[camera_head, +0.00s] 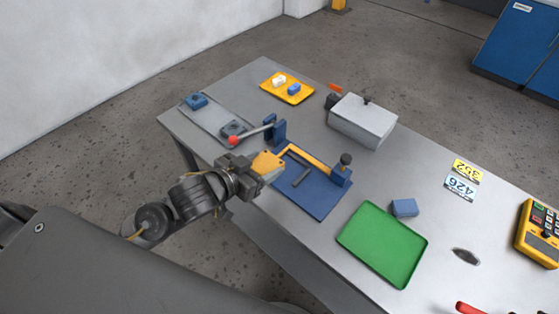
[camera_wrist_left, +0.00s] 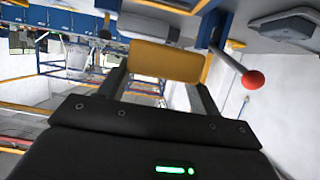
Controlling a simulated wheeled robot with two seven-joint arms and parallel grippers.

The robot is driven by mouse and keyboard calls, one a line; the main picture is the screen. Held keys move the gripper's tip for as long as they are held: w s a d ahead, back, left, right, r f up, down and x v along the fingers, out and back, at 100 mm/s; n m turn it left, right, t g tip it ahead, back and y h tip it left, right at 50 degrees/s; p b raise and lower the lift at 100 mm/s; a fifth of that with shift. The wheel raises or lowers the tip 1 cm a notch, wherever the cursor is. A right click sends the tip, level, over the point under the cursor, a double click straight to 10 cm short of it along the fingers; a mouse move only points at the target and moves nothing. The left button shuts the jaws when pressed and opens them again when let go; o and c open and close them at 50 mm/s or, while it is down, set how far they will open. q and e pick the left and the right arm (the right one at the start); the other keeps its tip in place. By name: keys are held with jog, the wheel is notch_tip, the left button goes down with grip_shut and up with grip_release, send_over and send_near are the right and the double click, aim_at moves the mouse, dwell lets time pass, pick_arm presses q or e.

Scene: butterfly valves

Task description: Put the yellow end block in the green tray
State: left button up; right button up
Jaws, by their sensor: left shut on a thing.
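My left gripper (camera_head: 254,170) is shut on the yellow end block (camera_head: 267,162) and holds it over the front edge of the bench, just left of the blue mat. In the left wrist view the yellow end block (camera_wrist_left: 165,61) sits between the two fingers (camera_wrist_left: 163,78). The green tray (camera_head: 382,244) lies empty on the bench, to the right of the gripper and nearer the front. My right gripper is not in view.
A lever with a red knob (camera_head: 233,140) stands close behind the gripper; the knob also shows in the left wrist view (camera_wrist_left: 252,80). A blue mat (camera_head: 322,204) with a yellow-framed fixture (camera_head: 309,160) lies between gripper and tray. A blue block (camera_head: 404,207) sits behind the tray.

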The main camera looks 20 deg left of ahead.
pick_arm(q)
jog(key=p+v, duration=0.3)
jog(key=v, duration=0.1)
jog(key=shift+r, duration=0.2)
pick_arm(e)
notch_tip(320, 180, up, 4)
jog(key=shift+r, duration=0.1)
pick_arm(q)
jog(key=shift+w, duration=0.1)
